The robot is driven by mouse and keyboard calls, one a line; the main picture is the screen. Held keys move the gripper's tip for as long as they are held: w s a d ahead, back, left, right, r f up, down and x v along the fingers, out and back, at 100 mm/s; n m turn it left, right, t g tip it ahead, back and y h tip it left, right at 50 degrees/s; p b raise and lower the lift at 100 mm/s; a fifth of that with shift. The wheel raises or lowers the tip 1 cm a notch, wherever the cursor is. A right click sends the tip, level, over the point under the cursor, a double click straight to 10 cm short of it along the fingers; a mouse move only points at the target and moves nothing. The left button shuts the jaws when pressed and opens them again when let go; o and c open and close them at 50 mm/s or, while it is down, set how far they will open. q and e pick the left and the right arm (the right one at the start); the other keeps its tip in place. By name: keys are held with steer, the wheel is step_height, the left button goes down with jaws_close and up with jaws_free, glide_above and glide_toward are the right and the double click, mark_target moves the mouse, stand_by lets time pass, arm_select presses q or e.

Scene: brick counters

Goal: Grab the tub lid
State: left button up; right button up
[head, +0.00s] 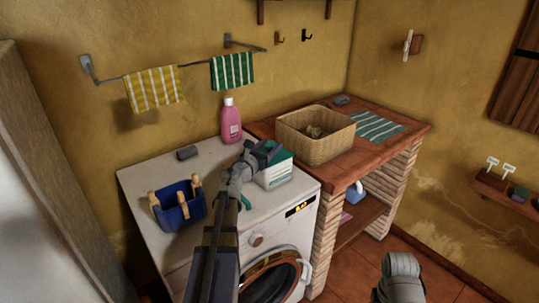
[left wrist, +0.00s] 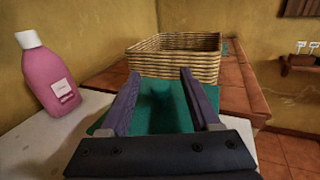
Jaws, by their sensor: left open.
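The tub (head: 276,176) is a white box with a green lid (head: 283,154), standing on the right part of the washing machine's top. My left gripper (head: 268,151) is at the lid and partly hides it in the head view. In the left wrist view, the left gripper (left wrist: 158,78) is open, with the green lid (left wrist: 160,112) showing between and beyond its two fingers. I cannot tell whether the fingers touch the lid. My right gripper is not in view; only a grey part of my right arm shows at the lower right.
A pink bottle (head: 231,121) stands behind the tub. A wicker basket (head: 316,144) sits close by on the tiled counter (head: 390,139). A blue peg basket (head: 178,208) stands left on the washing machine (head: 150,178). The machine's top between the peg basket and bottle is mostly clear.

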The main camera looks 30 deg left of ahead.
arm_select(q)
jaws_close()
stand_by(0.5)
